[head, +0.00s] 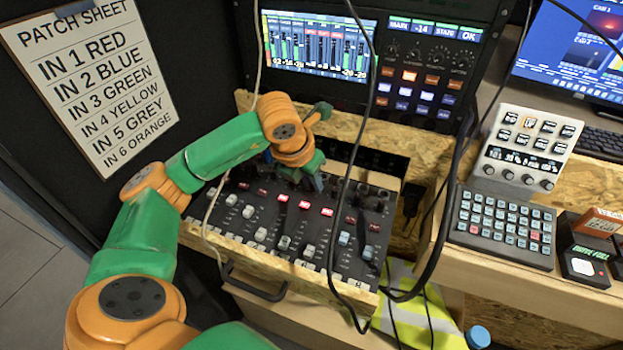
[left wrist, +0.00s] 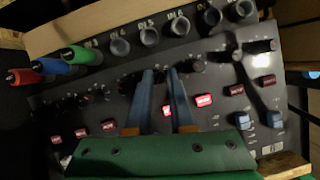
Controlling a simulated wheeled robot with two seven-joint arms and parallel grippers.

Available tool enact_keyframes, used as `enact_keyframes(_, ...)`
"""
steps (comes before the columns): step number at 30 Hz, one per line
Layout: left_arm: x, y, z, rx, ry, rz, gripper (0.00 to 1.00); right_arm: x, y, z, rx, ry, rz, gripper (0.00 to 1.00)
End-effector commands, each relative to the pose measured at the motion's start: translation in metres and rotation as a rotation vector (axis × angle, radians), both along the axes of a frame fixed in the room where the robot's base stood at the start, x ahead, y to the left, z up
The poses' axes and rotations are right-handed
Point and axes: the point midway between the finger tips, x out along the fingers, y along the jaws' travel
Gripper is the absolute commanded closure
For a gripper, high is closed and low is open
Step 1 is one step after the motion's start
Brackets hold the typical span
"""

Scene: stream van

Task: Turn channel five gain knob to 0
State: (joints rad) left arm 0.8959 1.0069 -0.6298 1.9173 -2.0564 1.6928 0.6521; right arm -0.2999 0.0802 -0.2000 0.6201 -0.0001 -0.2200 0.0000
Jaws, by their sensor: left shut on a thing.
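The mixer (head: 215,225) is a black panel with rows of knobs, buttons and faders, set in a wooden frame. My left gripper (head: 318,184) reaches down over its upper knob rows. In the left wrist view, my left gripper's two blue fingers (left wrist: 160,76) close together at the gain knob row, in line with the fifth jack and a lit red button. They are shut on the channel five gain knob, which is mostly hidden between the tips, so its pointer angle cannot be read. A neighbouring knob (left wrist: 198,66) stands just right of the fingers. My right gripper is not in view.
Red, blue and green plugs (left wrist: 80,56) stand in the jacks behind the knobs. Black and pale cables hang across the mixer in the head view. A screen (head: 318,45) stands behind, and a button pad (head: 500,226) sits right. A patch sheet (head: 88,85) hangs left.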

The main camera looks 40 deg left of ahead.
Motion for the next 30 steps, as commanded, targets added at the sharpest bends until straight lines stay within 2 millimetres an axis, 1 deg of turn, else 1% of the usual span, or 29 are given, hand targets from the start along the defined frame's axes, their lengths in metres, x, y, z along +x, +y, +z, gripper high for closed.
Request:
enact_keyframes(4, 0.000, 0.000, 0.000, 0.000, -0.001, 0.000, 1.00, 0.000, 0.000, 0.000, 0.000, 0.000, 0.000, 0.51)
enact_keyframes(5, 0.000, 0.000, 0.000, 0.000, -0.002, 0.000, 0.74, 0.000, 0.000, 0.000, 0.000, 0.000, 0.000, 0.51)
enact_keyframes(6, 0.000, 0.000, 0.000, 0.000, -0.001, 0.000, 0.63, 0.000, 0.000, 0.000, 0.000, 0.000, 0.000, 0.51)
enact_keyframes(7, 0.000, 0.000, 0.000, 0.000, -0.001, 0.000, 0.55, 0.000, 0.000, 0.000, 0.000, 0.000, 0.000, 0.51)
enact_keyframes(8, 0.000, 0.000, 0.000, 0.000, -0.001, 0.000, 0.49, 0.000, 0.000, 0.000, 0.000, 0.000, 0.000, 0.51)
enact_keyframes(17, -0.001, 0.000, 0.003, 0.000, -0.001, 0.000, 0.49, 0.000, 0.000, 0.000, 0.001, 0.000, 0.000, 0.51)
enact_keyframes(20, -0.006, 0.000, 0.018, 0.001, -0.005, -0.001, 0.49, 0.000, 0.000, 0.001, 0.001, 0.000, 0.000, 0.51)
enact_keyframes(21, -0.009, 0.000, 0.027, 0.001, -0.007, -0.001, 0.49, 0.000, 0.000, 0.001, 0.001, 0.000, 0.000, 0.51)
enact_keyframes(25, -0.020, 0.000, 0.053, 0.000, -0.006, 0.000, 0.49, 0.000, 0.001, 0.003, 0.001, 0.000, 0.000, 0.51)
enact_keyframes(27, -0.024, -0.001, 0.061, 0.000, -0.005, -0.001, 0.49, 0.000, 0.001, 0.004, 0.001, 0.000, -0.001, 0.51)
enact_keyframes(30, -0.027, -0.001, 0.066, 0.000, -0.002, 0.000, 0.49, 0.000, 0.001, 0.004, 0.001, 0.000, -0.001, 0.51)
